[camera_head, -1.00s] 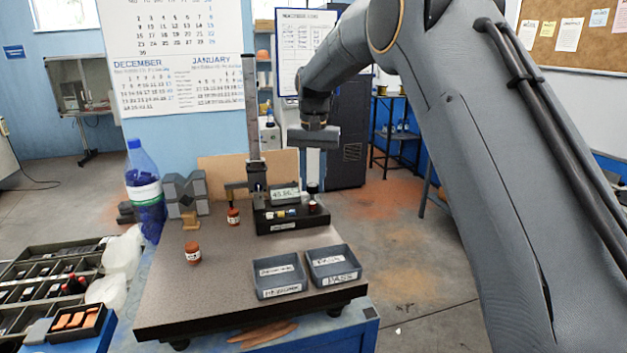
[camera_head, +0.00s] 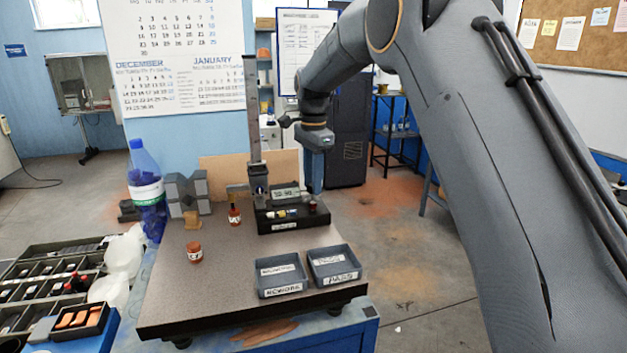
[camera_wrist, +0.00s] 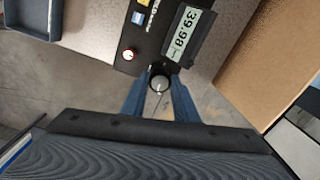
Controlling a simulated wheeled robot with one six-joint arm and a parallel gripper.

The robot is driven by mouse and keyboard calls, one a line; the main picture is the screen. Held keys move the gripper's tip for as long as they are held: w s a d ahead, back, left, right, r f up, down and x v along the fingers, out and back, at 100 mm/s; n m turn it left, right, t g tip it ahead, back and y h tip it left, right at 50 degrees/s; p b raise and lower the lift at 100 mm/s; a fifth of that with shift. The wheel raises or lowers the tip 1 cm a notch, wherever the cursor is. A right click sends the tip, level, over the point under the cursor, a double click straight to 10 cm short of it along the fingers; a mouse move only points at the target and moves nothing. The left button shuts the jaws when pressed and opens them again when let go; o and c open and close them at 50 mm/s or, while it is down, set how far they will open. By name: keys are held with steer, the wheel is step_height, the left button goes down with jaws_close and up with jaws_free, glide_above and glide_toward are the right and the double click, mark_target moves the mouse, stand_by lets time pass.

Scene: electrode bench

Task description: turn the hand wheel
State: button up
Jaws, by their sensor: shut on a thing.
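The hand wheel (camera_wrist: 160,84) is a small dark round knob with a grey centre at the end of the height gauge's black base (camera_head: 283,222). My gripper (camera_head: 315,190) points down at the right end of this base. In the wrist view its two blue fingers (camera_wrist: 158,88) stand on either side of the knob and are shut on it. In the head view the fingers hide the knob. The gauge's digital display (camera_wrist: 188,33) seems to read 39.98. The gauge's column (camera_head: 253,115) stands upright, with its slider (camera_head: 258,178) low on it.
The dark plate (camera_head: 220,285) carries two trays, REWORK (camera_head: 281,290) and PASS (camera_head: 335,280). A blue bottle (camera_head: 147,200) and grey V-block (camera_head: 186,192) stand behind. A brown board (camera_wrist: 270,60) is close to the gripper.

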steer(key=shift+w+r+m, duration=0.1)
steer(key=shift+r+m, duration=0.1)
steer(key=shift+m, duration=1)
steer(key=o, duration=1)
steer(key=shift+c, duration=0.2)
steer(key=shift+o, duration=0.5)
steer(key=shift+f, duration=0.1)
steer(key=shift+r+b, duration=1.35)
steer(key=shift+r, duration=2.55)
